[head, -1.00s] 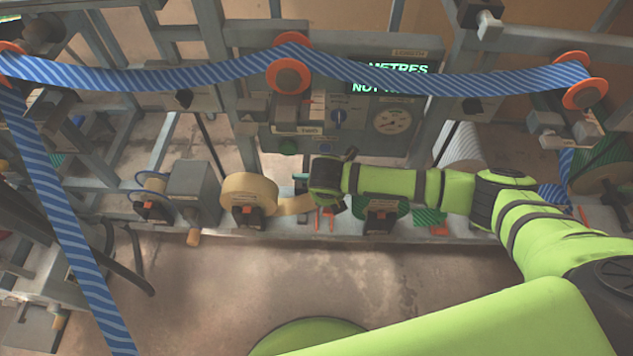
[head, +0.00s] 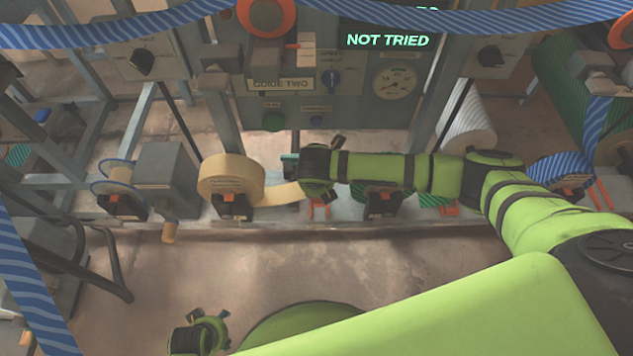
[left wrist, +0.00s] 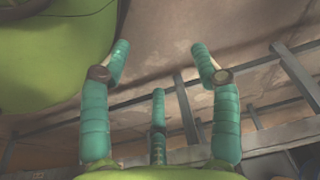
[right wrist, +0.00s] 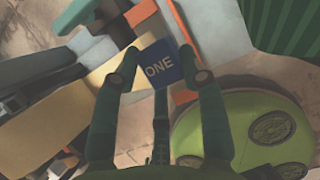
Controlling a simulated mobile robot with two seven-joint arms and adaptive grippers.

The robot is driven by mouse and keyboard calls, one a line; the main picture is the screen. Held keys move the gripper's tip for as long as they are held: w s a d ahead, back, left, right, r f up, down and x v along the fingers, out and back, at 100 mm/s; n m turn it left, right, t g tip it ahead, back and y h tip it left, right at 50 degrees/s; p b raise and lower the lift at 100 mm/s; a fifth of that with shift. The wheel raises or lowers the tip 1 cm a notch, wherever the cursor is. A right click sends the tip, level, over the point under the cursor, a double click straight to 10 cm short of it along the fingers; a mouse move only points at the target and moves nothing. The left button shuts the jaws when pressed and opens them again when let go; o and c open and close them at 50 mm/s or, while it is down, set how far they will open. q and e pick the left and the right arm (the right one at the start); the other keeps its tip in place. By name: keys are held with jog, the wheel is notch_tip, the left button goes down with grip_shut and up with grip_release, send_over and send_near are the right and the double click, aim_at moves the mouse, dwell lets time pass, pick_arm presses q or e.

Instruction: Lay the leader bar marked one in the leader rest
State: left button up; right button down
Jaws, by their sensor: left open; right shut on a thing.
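The leader bar marked one (right wrist: 160,66) shows in the right wrist view as a dark blue piece with "ONE" on it. My right gripper (right wrist: 158,78) is shut on it. In the head view the right gripper is beside the machine's front rail, right of the tan roll (head: 243,172); the bar is hidden there. A tan strip (head: 280,195) runs from the roll to this gripper. Red uprights (head: 318,209) stand just below it; I cannot tell whether they are the leader rest. My left gripper (head: 208,318) is low in the head view, open and empty; its spread fingers show in the left wrist view (left wrist: 160,62).
A grey box (head: 167,170) with a wooden handle stands left of the roll. A panel with a gauge (head: 393,83) and a display reading "NOT TRIED" (head: 388,40) rises behind. Blue striped webbing (head: 130,22) crosses above. The floor (head: 300,265) in front is clear.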

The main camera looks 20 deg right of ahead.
notch_tip(320, 180, down, 3)
jog(key=b, duration=0.3)
jog(key=shift+r, duration=0.2)
pick_arm(q)
notch_tip(320, 180, up, 13)
jog(key=w+b, duration=0.2)
pick_arm(e)
jog(key=shift+f, duration=0.9)
notch_tip(320, 180, down, 2)
jog(key=b, duration=0.3)
pick_arm(q)
jog(key=w+d+r+t+h, duration=0.1)
jog(key=w+d+r+t, duration=0.2)
jog(key=w+r+t, duration=0.3)
jog(key=shift+w+d+r+t, duration=0.25)
jog(key=shift+w+r+t, duration=0.15)
jog(key=shift+w+r, duration=0.8)
jog(key=shift+w+f, duration=0.2)
pick_arm(e)
jog(key=c, duration=0.6)
grip_release()
jog(key=shift+f, duration=0.1)
jog(key=shift+c, duration=0.2)
